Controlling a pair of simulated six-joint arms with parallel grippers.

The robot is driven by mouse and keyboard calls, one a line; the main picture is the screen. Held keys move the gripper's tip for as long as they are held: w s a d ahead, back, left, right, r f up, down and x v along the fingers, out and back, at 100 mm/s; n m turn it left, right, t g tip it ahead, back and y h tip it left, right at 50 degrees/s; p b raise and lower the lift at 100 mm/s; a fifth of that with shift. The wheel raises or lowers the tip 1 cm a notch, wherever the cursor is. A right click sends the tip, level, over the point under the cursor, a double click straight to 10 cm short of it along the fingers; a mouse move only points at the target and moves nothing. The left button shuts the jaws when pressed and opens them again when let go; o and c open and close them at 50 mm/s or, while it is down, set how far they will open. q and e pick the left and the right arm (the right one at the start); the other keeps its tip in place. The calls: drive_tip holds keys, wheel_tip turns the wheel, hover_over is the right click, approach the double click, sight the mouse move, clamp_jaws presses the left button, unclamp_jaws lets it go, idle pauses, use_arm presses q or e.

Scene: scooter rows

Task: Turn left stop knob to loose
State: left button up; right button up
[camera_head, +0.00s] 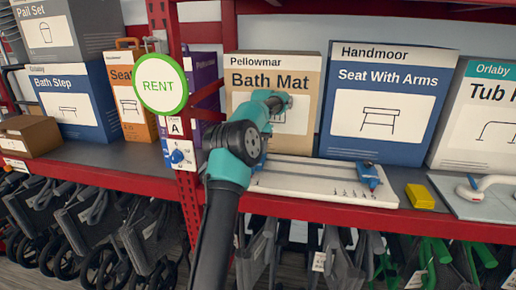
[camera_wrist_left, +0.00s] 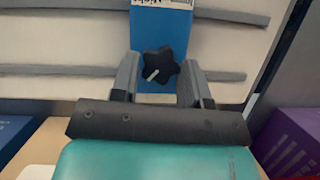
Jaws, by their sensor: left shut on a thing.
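The left stop is a blue block (camera_wrist_left: 170,18) on a pale board, seen in the left wrist view. A black star-shaped knob (camera_wrist_left: 167,64) with a white pointer mark sits on it; the mark slants toward the lower left. My left gripper (camera_wrist_left: 159,68) has one grey finger on each side of the knob and is shut on it. The right blue stop (camera_head: 369,175) stands at the right end of the white board (camera_head: 320,184). My right gripper is out of view.
The board lies on a grey shelf with a red front edge (camera_head: 330,212). Boxes stand behind: Bath Mat (camera_head: 245,103), Seat With Arms (camera_head: 385,105). A yellow block (camera_head: 420,196) lies right of the board. A red post (camera_head: 178,60) with a RENT sign (camera_head: 161,84) rises left of my arm.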

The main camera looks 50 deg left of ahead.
use_arm(q)
drive_tip(key=shift+n, duration=0.5)
drive_tip(key=o, duration=0.9)
drive_tip(key=shift+r, duration=1.8)
drive_tip(key=shift+s+d+r, duration=0.25)
drive_tip(key=shift+s+d, duration=1.55)
drive_tip(key=shift+d, duration=0.2)
drive_tip(key=shift+s+d+r, duration=0.2)
drive_tip(key=shift+s+d, duration=1.55)
drive_tip(key=shift+d, duration=0.25)
drive_tip(key=shift+s+d+r, duration=0.25)
drive_tip(key=shift+s+d, duration=1.55)
drive_tip(key=shift+d, duration=0.2)
